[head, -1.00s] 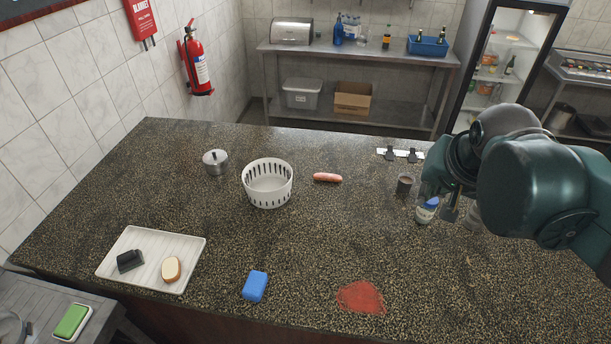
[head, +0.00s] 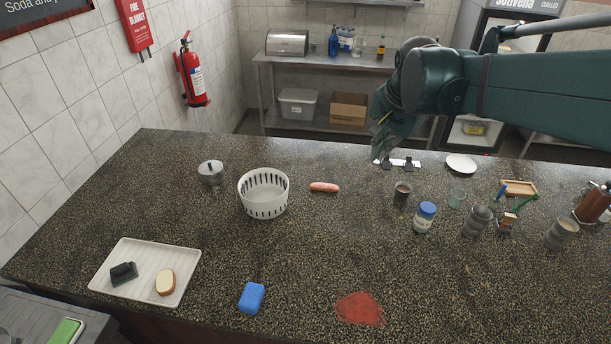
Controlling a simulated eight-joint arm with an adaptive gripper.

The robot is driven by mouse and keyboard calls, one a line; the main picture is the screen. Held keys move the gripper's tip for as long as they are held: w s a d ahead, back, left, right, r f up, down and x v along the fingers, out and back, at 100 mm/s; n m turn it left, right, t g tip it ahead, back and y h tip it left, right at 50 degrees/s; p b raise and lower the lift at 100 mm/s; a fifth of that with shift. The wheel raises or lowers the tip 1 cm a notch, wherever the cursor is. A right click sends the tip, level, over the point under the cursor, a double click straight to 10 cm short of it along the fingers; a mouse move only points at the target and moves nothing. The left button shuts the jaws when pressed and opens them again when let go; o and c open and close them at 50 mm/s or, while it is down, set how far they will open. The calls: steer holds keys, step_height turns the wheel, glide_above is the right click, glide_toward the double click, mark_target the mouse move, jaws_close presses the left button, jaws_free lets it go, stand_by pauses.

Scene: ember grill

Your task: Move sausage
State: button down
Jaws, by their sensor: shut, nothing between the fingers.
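The pink sausage (head: 324,187) lies flat on the dark speckled counter (head: 240,240), just right of the white slotted basket (head: 263,194). The basket looks empty. My gripper (head: 380,150) is at the far side of the counter, to the right of and beyond the sausage. It is shut and empty, well apart from the sausage, and partly hidden by my own arm.
A white tray (head: 128,245) holds a dark block and a bread-like piece. A metal pot (head: 210,172), blue sponge (head: 252,298) and red powder patch (head: 360,309) are on the counter. A cup (head: 402,193), blue-lidded jar (head: 424,216) and several containers stand right.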

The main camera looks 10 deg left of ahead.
steer(key=w+a+f+m+g+b, duration=0.1)
steer(key=w+a+f+m, duration=0.3)
steer(key=w+a+f, duration=0.6)
steer(key=w+a+f+m+g+b, duration=0.1)
steer(key=w+a+f+m+g, duration=0.15)
steer(key=w+a+f, duration=0.75)
steer(key=w+a+f+m, duration=0.4)
steer(key=w+a+f, duration=0.2)
steer(key=a+f, duration=0.3)
steer(key=shift+w+a+f+h, duration=0.2)
steer(key=shift+w+a+h, duration=0.15)
steer(key=shift+a, duration=0.15)
steer(key=shift+g, duration=0.25)
